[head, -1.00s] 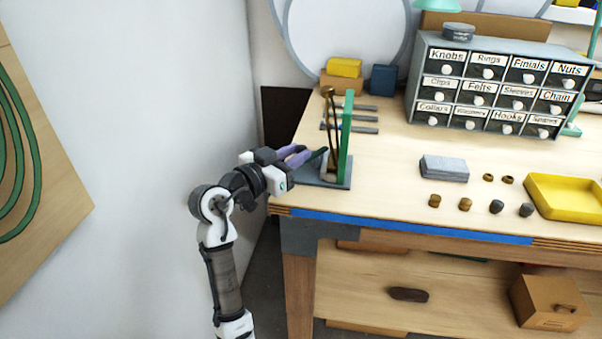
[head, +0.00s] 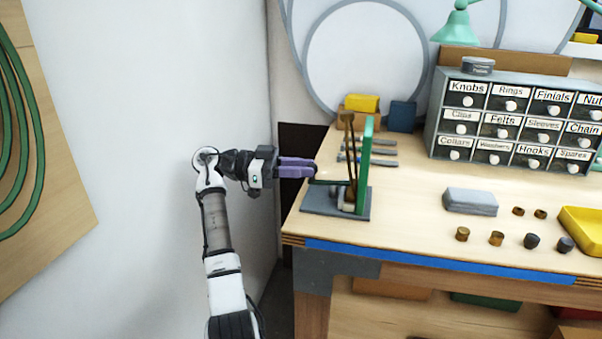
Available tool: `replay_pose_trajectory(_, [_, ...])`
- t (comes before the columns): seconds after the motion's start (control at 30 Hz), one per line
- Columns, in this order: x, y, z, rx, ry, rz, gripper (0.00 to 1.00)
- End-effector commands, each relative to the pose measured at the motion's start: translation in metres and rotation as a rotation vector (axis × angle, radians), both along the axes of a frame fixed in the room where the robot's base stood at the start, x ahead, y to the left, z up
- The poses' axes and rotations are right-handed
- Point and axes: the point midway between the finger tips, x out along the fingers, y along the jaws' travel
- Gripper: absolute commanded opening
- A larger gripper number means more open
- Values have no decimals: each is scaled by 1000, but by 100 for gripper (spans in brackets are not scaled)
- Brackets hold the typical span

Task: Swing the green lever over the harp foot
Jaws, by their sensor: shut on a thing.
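A small fixture at the bench's left corner has a grey base plate (head: 325,205) and a tall green upright (head: 365,165). A dark brass harp (head: 350,145) stands in front of the upright, its foot low near a pale block on the base. The green lever (head: 333,182) is a thin dark green bar running left from the harp's lower part. My gripper (head: 315,171) reaches in from the left with purple fingers shut on the lever's left end. The fingers partly hide that end. Whether the lever touches the harp foot cannot be told.
Several grey tools (head: 370,152) lie behind the fixture. A grey block (head: 470,201), small brass and dark pieces, and a yellow tray (head: 583,228) lie to the right. A labelled drawer cabinet (head: 515,122) stands behind. The white wall is left of my arm.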

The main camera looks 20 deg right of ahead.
Motion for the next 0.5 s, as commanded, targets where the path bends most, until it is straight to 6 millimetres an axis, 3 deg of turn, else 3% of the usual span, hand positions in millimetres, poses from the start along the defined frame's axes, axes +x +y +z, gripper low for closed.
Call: replay_pose_trajectory(0.5, [7, -6, -1, 5, 0, -128, 0])
